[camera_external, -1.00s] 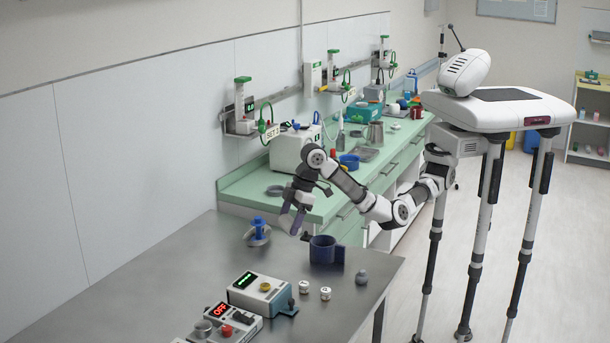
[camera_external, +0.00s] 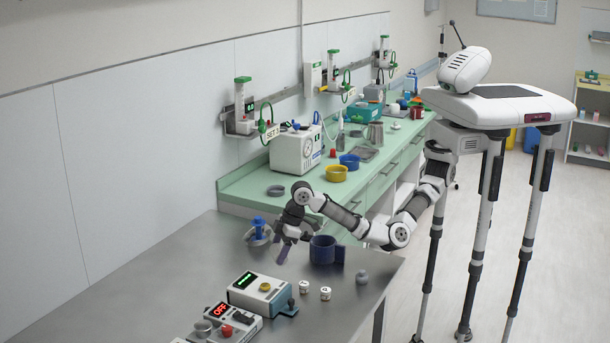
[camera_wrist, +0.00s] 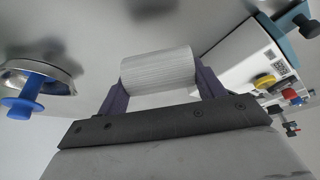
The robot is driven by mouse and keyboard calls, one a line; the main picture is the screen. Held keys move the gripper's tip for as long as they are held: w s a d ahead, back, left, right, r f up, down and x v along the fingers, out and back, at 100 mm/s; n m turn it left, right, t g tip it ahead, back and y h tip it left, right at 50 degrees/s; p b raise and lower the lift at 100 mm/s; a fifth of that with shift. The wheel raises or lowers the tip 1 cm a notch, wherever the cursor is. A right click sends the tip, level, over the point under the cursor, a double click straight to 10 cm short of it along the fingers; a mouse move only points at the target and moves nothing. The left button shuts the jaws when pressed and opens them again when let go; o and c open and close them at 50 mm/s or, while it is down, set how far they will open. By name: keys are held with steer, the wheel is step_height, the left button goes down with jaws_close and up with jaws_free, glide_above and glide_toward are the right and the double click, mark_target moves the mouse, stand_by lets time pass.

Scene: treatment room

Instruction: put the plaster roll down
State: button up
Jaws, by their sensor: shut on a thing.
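The plaster roll (camera_wrist: 158,70) is a white, ribbed cylinder lying crosswise in the wrist view. My gripper (camera_external: 284,250) is shut on it, with one dark purple finger at each end of the roll. In the external view the gripper is low over the steel table (camera_external: 200,260), pointing down. I cannot make out the roll there, nor tell whether it touches the tabletop.
A dark blue mug (camera_external: 322,250) stands right of my gripper. A blue-handled metal thing (camera_external: 258,234) stands to its left, also in the wrist view (camera_wrist: 35,90). A white device with a green display (camera_external: 262,294) stands in front. Two small white pots and a grey weight-like thing (camera_external: 361,277) stand at right.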

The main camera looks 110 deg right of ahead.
steer(key=shift+f+p, duration=0.3)
steer(key=shift+f, duration=2.15)
steer(key=shift+f, duration=0.1)
steer(key=o, duration=1)
steer(key=shift+f, duration=0.1)
steer(key=shift+o, duration=0.2)
steer(key=b+v, duration=0.1)
steer(key=v, duration=1.1)
steer(key=shift+b, duration=0.4)
